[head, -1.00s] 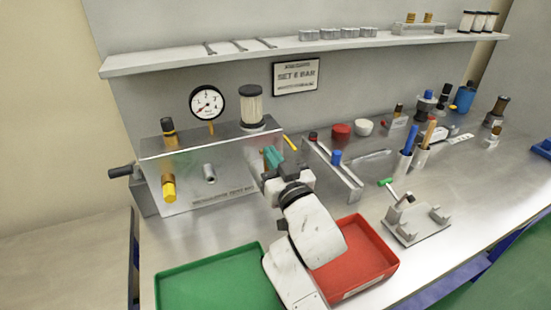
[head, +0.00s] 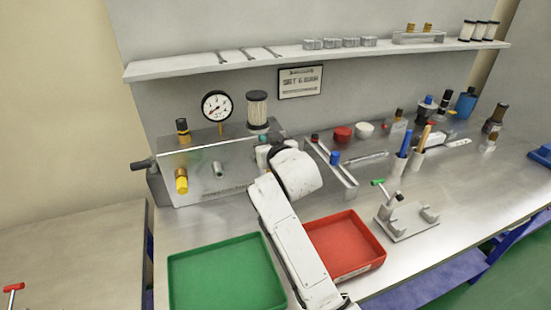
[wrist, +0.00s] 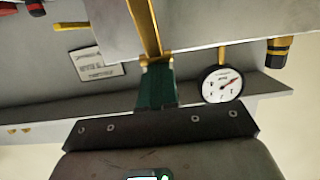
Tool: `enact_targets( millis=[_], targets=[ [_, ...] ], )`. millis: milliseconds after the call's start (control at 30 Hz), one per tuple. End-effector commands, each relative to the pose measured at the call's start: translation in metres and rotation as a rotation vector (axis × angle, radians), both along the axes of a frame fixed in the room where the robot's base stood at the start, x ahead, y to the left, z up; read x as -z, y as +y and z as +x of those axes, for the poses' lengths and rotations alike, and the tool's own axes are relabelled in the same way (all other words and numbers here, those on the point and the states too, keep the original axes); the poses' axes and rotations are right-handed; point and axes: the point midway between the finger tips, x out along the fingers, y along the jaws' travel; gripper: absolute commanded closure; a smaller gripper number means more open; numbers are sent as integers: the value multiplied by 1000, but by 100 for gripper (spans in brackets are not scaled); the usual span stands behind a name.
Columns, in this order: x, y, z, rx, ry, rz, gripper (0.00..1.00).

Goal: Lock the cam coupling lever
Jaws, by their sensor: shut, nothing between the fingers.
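A brass-yellow bar (wrist: 146,25), which looks like the cam coupling lever, shows in the wrist view against the grey box. Its near end with a small flange lies at the tips of my green-fingered gripper (wrist: 156,72). The fingers are shut with nothing between them; whether they touch the bar I cannot tell. In the head view my gripper (head: 263,139) is at the right end of the metal box (head: 208,180), mostly behind my white arm. The lever is hidden there.
A gauge (head: 216,106) and a filter canister (head: 257,109) stand on the box. A green tray (head: 178,280) and a red tray (head: 377,245) lie in front. A rail with a blue-topped part (head: 335,158) stands right of my gripper. A shelf (head: 190,64) runs above.

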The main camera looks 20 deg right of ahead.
Motion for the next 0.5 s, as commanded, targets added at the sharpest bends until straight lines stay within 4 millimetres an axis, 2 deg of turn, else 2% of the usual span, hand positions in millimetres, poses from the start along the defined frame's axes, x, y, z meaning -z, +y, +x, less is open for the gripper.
enact_targets(
  millis=[200,500],
  targets=[
    [8,1,11,0,1,0,100],
    [11,0,16,0,-1,1,100]
  ],
)
